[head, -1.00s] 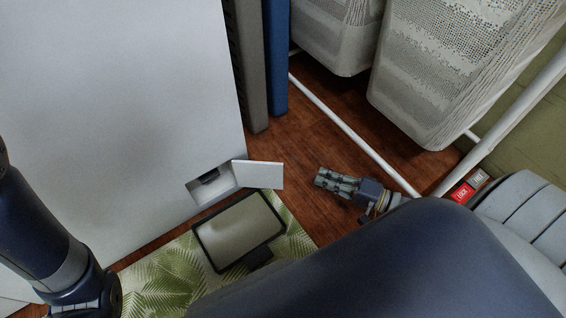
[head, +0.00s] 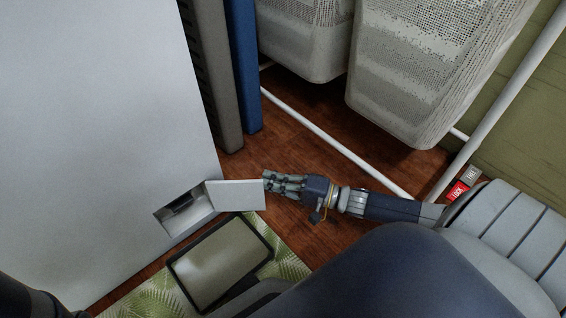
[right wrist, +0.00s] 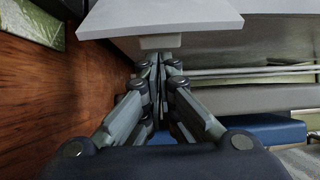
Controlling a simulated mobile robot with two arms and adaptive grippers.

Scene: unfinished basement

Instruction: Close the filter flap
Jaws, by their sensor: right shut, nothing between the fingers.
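The filter flap (head: 237,195) is a small white panel standing open at the bottom of a large white appliance (head: 105,130). The recess (head: 187,211) beside it is uncovered. My right gripper (head: 266,180) is shut and empty, with its fingertips close to the flap's outer edge; I cannot tell if they touch. In the right wrist view the closed fingertips (right wrist: 159,62) are just below a white panel (right wrist: 160,15), which looks like the flap. My left gripper is not in view; only a dark piece of my left arm shows at the lower left.
A dark-framed tray or screen (head: 220,262) lies on a leaf-patterned mat (head: 285,258) in front of the recess. Grey and blue panels (head: 240,65) stand behind the appliance. White mesh baskets (head: 415,75) hang above a white rail (head: 325,138). Wooden floor (head: 300,222) is bare around my right gripper.

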